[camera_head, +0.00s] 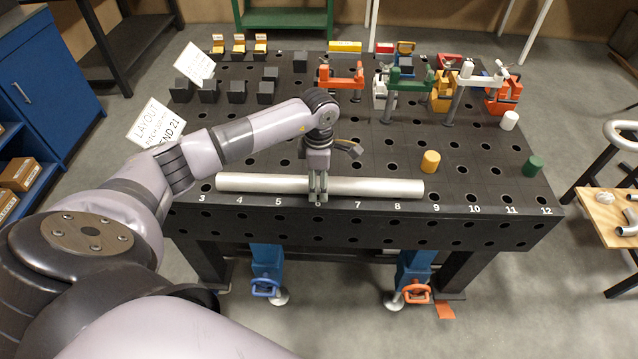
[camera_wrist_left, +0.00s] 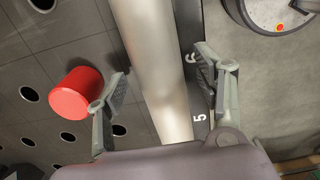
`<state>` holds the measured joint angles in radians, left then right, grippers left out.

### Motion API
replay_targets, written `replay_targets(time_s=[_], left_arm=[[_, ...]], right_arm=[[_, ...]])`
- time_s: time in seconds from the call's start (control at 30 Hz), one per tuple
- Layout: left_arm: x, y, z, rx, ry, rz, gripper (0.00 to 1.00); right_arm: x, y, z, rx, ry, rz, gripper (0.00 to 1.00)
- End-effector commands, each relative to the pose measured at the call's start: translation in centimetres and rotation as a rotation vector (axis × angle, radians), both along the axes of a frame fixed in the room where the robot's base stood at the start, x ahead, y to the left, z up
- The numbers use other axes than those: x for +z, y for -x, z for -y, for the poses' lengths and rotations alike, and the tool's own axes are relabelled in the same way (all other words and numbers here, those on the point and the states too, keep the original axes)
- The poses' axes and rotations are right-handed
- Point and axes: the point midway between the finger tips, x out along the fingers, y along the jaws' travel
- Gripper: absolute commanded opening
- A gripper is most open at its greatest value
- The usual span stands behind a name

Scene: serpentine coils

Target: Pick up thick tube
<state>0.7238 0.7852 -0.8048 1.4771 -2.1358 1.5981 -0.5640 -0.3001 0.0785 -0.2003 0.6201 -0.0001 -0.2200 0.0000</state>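The thick tube (camera_head: 375,188) is a long, plain metal-grey pipe lying left to right along the front edge of the black perforated table. My left gripper (camera_head: 318,188) points down at it near its middle, around number 6. In the left wrist view the tube (camera_wrist_left: 155,60) runs between the two spread fingers of my left gripper (camera_wrist_left: 160,72). A gap shows between each finger and the tube, so the gripper is open around it. My right gripper is out of view.
A red cylinder (camera_wrist_left: 76,93) stands beside one finger in the wrist view. A yellow cylinder (camera_head: 430,161), a green cylinder (camera_head: 533,165) and a white cylinder (camera_head: 509,120) stand on the table (camera_head: 480,180). Black blocks and coloured clamps fill the back.

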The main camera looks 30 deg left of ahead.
Motion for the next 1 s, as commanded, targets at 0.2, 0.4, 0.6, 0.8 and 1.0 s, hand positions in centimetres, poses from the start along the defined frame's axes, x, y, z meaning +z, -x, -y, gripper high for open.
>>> replay_targets(time_s=[0.2,0.4,0.6,0.8,1.0], left_arm=[[0.04,-0.01,-0.01,0.0,0.0,0.0,0.48],[0.06,-0.01,-0.01,0.0,0.0,0.0,0.35],[0.07,-0.01,-0.01,0.0,0.0,0.0,0.21],[0.08,-0.02,-0.01,0.0,0.0,0.0,0.08],[0.09,-0.02,-0.02,0.0,-0.001,0.001,0.0]], right_arm=[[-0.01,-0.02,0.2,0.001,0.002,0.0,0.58],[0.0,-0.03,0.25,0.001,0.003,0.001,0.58],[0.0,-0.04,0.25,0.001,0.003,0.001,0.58],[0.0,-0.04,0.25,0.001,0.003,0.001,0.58],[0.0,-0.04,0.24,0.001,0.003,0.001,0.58]])
